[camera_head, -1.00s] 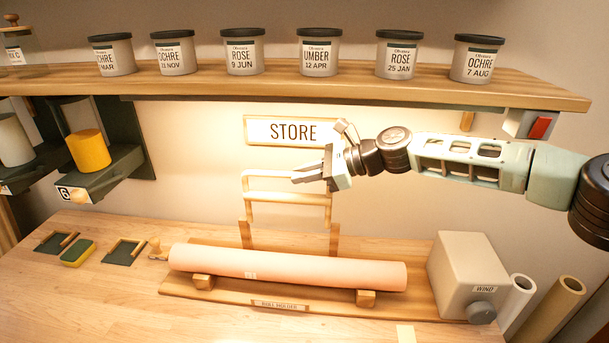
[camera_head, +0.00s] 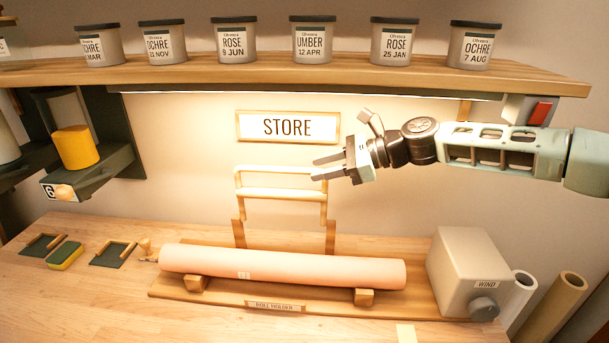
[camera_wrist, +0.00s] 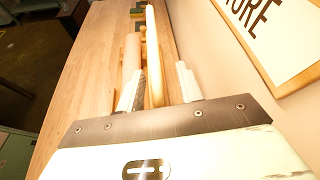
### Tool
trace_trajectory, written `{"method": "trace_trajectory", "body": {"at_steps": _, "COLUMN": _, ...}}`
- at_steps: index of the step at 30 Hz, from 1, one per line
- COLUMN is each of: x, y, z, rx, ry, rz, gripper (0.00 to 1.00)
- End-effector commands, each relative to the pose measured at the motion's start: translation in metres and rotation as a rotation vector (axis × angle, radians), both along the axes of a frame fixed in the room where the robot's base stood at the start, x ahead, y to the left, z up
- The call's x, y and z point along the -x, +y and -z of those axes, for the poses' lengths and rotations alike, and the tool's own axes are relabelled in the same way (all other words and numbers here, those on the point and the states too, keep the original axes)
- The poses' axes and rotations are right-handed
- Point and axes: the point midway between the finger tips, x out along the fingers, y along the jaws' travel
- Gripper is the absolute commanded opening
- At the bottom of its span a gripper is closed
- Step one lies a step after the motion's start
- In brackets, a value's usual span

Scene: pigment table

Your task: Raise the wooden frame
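The wooden frame (camera_head: 270,194) stands behind the paper roll, with two horizontal bars and upright side posts. My gripper (camera_head: 314,168) is at the frame's upper right corner, its fingers pointing left. In the wrist view the fingers of my gripper (camera_wrist: 158,90) are apart, and a pale wooden bar (camera_wrist: 153,50) of the frame runs lengthwise between them. Gaps show on both sides of the bar, so the gripper is open and not closed on it. The near end of the bar lies just above the metal plate of the gripper.
A pink paper roll (camera_head: 290,266) lies on the roll holder (camera_head: 220,290) in front of the frame. A grey WIND box (camera_head: 465,265) stands to the right.

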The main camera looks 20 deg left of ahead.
Motion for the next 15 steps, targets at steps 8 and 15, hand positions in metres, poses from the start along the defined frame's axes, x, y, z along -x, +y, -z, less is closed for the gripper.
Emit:
{"method": "trace_trajectory", "body": {"at_steps": 8, "x": -0.008, "y": -0.056, "z": 0.004, "rx": 0.002, "ry": -0.001, "rz": 0.000, "gripper": 0.36}}
{"method": "trace_trajectory", "body": {"at_steps": 15, "x": -0.010, "y": -0.075, "z": 0.001, "rx": 0.001, "ry": 0.000, "rz": -0.003, "gripper": 0.36}}
